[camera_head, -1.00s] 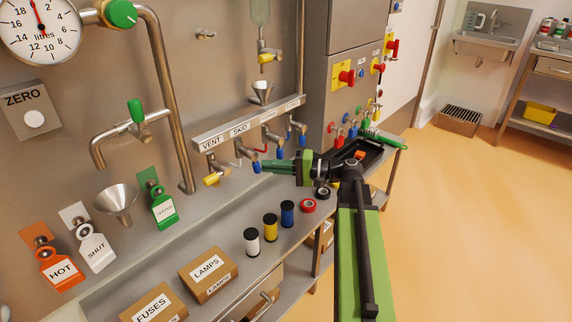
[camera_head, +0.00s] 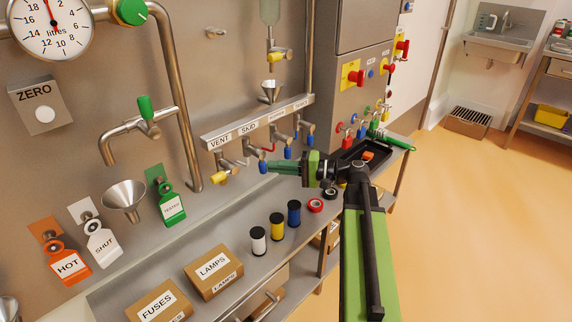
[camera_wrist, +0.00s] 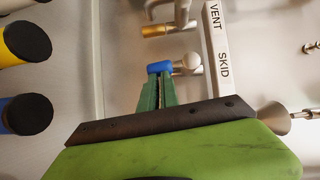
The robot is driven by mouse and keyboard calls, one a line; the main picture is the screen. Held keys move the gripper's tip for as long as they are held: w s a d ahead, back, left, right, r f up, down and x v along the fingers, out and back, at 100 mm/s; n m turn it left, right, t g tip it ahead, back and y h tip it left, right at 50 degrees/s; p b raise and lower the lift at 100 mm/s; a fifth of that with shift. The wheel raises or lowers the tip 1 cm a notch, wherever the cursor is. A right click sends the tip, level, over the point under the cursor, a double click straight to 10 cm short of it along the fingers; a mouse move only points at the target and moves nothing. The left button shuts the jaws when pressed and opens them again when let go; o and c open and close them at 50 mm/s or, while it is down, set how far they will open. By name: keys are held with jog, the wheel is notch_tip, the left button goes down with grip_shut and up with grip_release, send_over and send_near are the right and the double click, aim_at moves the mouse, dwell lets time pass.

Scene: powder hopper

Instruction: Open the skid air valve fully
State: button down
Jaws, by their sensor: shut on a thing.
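The skid air valve is on the wall manifold under the SKID label (camera_head: 248,130). Its blue lever tip (camera_head: 262,166) shows at the end of my gripper (camera_head: 272,167). In the wrist view, the blue tip (camera_wrist: 159,67) sticks out past the green fingers of my gripper (camera_wrist: 160,84), which are shut on the lever. The fingers hide the rest of the lever.
The yellow-handled vent valve (camera_head: 220,177) is close to the left of my gripper. More blue-handled valves (camera_head: 288,152) hang to the right. Spools (camera_head: 277,226), a LAMPS box (camera_head: 214,272) and a black tray (camera_head: 366,157) are on the bench below.

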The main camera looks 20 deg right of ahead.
jog(key=shift+w+r, duration=0.1)
jog(key=shift+w, duration=0.15)
jog(key=w+d+p+v, duration=0.1)
jog(key=w+v, duration=0.1)
jog(key=v, duration=1.1)
jog(key=shift+d, duration=0.2)
